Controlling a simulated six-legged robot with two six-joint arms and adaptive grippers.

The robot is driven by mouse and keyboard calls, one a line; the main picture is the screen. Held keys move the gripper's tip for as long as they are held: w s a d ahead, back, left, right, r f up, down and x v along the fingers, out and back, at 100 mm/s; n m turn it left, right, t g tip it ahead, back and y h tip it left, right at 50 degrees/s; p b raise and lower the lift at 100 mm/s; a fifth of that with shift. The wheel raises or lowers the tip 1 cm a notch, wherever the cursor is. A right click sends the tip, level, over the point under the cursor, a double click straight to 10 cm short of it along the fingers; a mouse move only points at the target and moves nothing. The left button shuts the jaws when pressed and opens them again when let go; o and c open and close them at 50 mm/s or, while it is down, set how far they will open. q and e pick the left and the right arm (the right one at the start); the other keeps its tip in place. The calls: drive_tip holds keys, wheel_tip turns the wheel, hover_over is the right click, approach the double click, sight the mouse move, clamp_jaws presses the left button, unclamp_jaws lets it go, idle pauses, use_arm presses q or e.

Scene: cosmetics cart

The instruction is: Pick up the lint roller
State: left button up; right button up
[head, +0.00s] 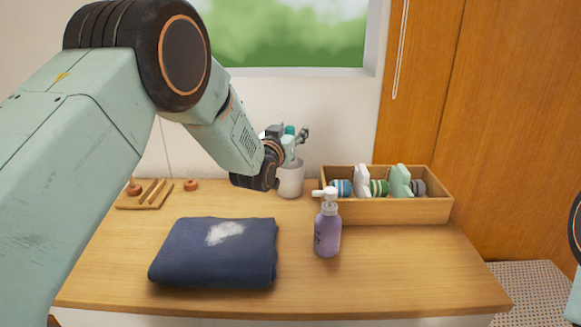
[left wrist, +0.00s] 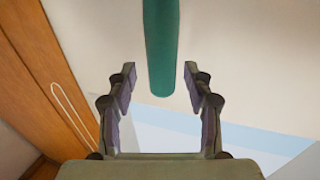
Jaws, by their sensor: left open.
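A teal handle (left wrist: 162,45), which looks like the lint roller's, comes down from the top of the left wrist view, and its end shows between my left gripper's fingers (left wrist: 160,82). The fingers are apart on either side of it; I cannot tell its depth between them. In the head view, my left gripper (head: 289,132) is above a white cup (head: 290,182) at the back of the table. A teal piece (head: 288,148) shows between the gripper and the cup; the rest is hidden. My right gripper is out of view.
A lilac pump bottle (head: 327,235) stands right of a folded navy cloth (head: 200,262) with white fuzz. A wooden box (head: 400,211) of several items is at the right. A wooden rack (head: 145,203) is at the left.

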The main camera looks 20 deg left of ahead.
use_arm(q)
drive_tip(key=shift+a+f, duration=0.1)
drive_tip(key=shift+a, duration=0.15)
drive_tip(key=c, duration=0.5)
drive_tip(key=shift+d, duration=0.25)
drive_tip(key=c, duration=0.4)
drive_tip(key=shift+w+a, duration=0.1)
drive_tip(key=shift+a, duration=0.05)
clamp_jaws()
